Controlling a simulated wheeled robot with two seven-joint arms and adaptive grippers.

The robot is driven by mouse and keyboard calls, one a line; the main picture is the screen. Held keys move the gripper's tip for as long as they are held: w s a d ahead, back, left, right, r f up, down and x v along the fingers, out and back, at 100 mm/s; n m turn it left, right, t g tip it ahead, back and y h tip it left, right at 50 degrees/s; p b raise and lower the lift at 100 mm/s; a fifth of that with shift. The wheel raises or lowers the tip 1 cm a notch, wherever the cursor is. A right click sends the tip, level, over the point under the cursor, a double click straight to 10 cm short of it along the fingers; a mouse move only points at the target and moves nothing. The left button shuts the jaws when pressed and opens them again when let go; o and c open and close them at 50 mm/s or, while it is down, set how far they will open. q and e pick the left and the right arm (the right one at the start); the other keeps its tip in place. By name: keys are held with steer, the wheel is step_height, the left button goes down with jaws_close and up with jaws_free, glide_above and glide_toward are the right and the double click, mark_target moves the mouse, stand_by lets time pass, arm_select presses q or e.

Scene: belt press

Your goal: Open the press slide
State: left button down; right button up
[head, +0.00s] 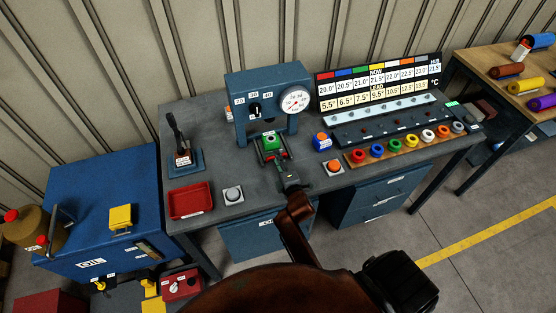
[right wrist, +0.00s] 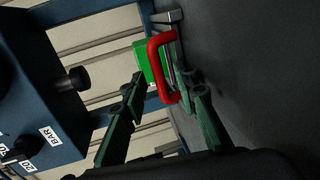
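The blue press (head: 240,100) stands on the grey bench with a round gauge and a dial. Its slide (head: 281,155) extends low at the front and carries a green block (head: 269,141), which also shows in the right wrist view (right wrist: 150,62). A red U-shaped handle (right wrist: 154,60) is at the slide's front. My right gripper (head: 284,167) is at the front of the slide. In the right wrist view, its fingers (right wrist: 163,84) are spread, with the handle between or just beyond the tips; contact cannot be told. My left gripper is not in view.
A red tray (head: 190,201), a grey button box (head: 233,195) and a lever (head: 180,150) are on the left. An orange button box (head: 334,168) and several coloured rings on a wooden strip (head: 358,158) are on the right. A display board (head: 380,82) stands behind.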

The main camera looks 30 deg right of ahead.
steer(key=shift+w, duration=0.15)
steer(key=c, duration=0.7)
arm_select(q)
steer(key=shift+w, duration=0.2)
arm_select(e)
jaws_close()
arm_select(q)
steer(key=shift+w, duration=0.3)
